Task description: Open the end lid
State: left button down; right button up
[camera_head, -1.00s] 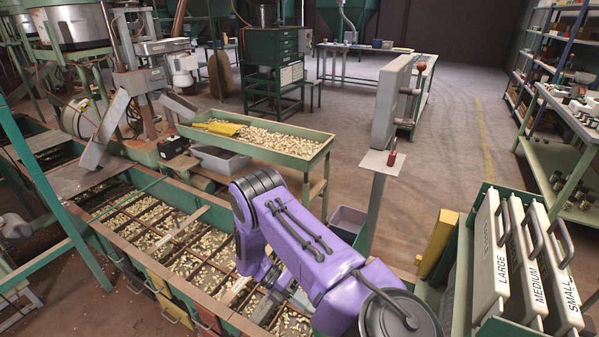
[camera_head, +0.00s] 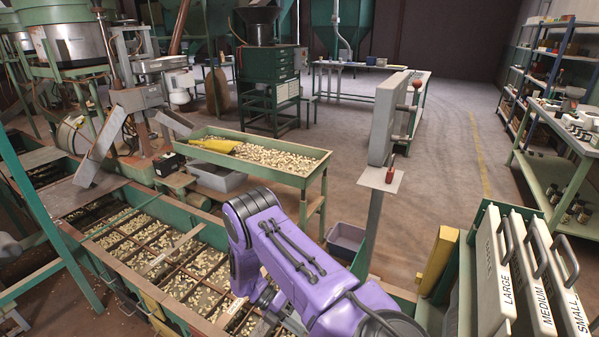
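The long green sorting hopper (camera_head: 222,237) runs from the left towards the lower middle, its open compartments holding pale nuts. Coloured flaps with handles, one yellow (camera_head: 158,318), line its near side. I cannot pick out which part is the end lid; my purple arm (camera_head: 295,262) covers the hopper's near right end. This arm comes in from the bottom edge, and its lower part drops out of sight at the hopper.
Handled panels marked LARGE (camera_head: 497,278), MEDIUM (camera_head: 530,275) and SMALL (camera_head: 562,280) stand in a green rack at the right. A nut trough (camera_head: 318,172) and a grey box on a post (camera_head: 388,118) stand beyond my arm. Open floor lies behind.

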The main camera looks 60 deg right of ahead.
jog(key=shift+s+d, duration=0.1)
dwell(0.4)
jog(key=b+v, duration=0.2)
jog(key=v, duration=0.8)
jog(key=shift+w+b, duration=0.3)
